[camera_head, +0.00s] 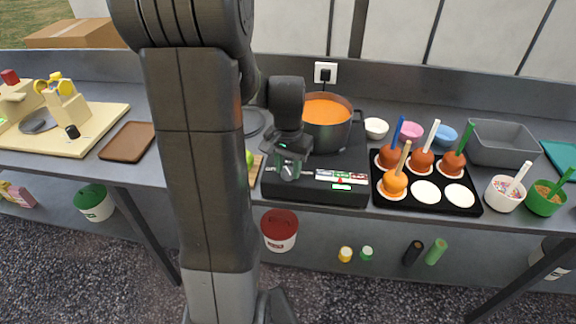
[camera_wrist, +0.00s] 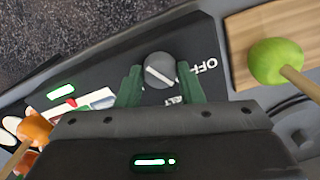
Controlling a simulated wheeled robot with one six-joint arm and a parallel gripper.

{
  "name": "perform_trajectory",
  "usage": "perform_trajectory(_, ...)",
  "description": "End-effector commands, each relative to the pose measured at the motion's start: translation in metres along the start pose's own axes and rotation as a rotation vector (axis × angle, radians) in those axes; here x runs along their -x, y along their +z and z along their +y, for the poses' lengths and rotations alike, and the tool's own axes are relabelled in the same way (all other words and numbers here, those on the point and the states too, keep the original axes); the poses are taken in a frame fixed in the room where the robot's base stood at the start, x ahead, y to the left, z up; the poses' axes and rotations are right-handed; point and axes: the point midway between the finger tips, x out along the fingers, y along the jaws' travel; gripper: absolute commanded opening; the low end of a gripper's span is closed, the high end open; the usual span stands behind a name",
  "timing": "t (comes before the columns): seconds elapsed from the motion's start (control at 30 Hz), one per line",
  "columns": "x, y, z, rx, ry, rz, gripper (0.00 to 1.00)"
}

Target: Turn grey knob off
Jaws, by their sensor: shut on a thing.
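The round grey knob (camera_wrist: 160,68) is on the black cooker (camera_wrist: 110,75) in the wrist view. Its white line lies slantwise. The word OFF is printed beside it, and another label near my gripper is partly hidden. My gripper (camera_wrist: 159,84) has its two green fingers on either side of the knob, shut on it. In the head view my gripper (camera_head: 290,165) is over the front left of the cooker (camera_head: 310,191), and I cannot make out the knob there. A pot (camera_head: 341,140) of orange liquid stands on the cooker behind my gripper.
Right of the cooker is a black tray (camera_head: 462,207) with several stick-handled apples. A green apple (camera_wrist: 276,62) sits on a wooden board (camera_wrist: 240,38) beside the cooker. Bowls, cups and a grey bin (camera_head: 502,145) stand farther right. A brown tray (camera_head: 127,141) lies left.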

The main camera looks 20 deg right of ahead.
Motion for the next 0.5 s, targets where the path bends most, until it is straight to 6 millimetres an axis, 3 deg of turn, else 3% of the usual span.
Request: perform_trajectory(0.5, 0.001, -0.0006, -0.0002, 0.466, 0.0, 0.002, 0.11)
